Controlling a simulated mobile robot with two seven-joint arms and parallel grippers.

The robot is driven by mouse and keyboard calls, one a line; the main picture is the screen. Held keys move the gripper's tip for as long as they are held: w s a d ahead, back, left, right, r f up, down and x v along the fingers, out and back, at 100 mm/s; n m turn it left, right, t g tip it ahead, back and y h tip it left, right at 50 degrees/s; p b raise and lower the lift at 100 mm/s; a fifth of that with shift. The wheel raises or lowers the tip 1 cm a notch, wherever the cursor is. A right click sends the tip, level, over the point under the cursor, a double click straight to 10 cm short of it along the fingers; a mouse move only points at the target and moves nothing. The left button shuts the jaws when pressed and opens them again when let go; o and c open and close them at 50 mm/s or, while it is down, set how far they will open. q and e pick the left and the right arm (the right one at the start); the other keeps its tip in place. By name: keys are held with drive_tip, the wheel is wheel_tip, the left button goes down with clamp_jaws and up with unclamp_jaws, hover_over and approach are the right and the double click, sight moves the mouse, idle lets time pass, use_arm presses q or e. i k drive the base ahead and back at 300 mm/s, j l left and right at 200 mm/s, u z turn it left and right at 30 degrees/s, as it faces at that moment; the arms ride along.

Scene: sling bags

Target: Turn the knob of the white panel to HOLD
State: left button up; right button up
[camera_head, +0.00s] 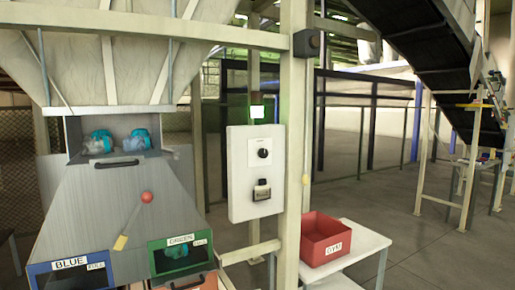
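The white panel (241,173) is fixed to a beige post near the middle of the head view. Its black knob (264,153) sits in the upper part, with a pale pointer mark on it. The lettering around the knob is too small to read, so I cannot tell its setting. A dark and yellowish fitting (261,190) is lower on the panel. Neither of my grippers is in view.
A grey metal hopper (115,190) with a red-ball lever (146,198) stands left. Below it are a BLUE bin (70,264) and a GREEN bin (180,240). A red GYM box (325,238) sits on a white table (362,243).

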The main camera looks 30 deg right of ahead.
sight(262, 153)
drive_tip(key=i+j, duration=0.1)
drive_tip(key=i, duration=0.5)
drive_tip(key=i+j+z, duration=0.15)
drive_tip(key=i, duration=0.45)
drive_tip(key=i+z, duration=0.1)
drive_tip(key=z, duration=1.2)
